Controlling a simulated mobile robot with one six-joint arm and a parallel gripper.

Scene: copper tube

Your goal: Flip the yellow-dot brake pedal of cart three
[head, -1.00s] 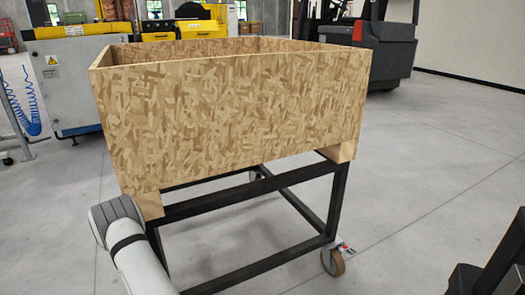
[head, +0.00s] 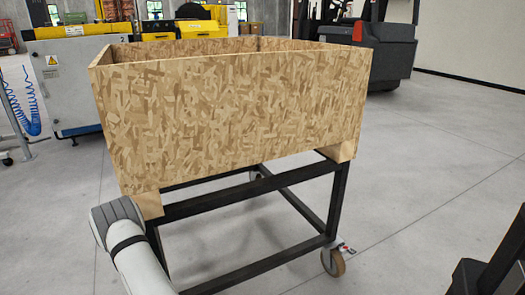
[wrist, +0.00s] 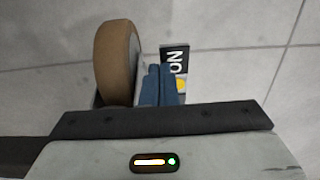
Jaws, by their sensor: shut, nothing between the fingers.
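The wrist view shows a caster with a tan wheel (wrist: 118,62). Just right of it is the brake pedal (wrist: 176,60), with a black and white "ON" label and a yellow dot partly showing at its lower end. My gripper (wrist: 157,72) has blue fingers held together with nothing between them. The fingertips are beside the pedal's left edge and overlap part of it in the picture; whether they touch it cannot be told. In the head view the cart (head: 250,205) has a black frame and bears a chipboard box (head: 235,115). The gripper is out of the head view.
Another caster (head: 333,262) with a red-marked pedal is at the cart's right corner. A dark object (head: 490,265) stands at the lower right. Yellow-topped machines (head: 80,75) and a grey and red vehicle (head: 385,55) are behind.

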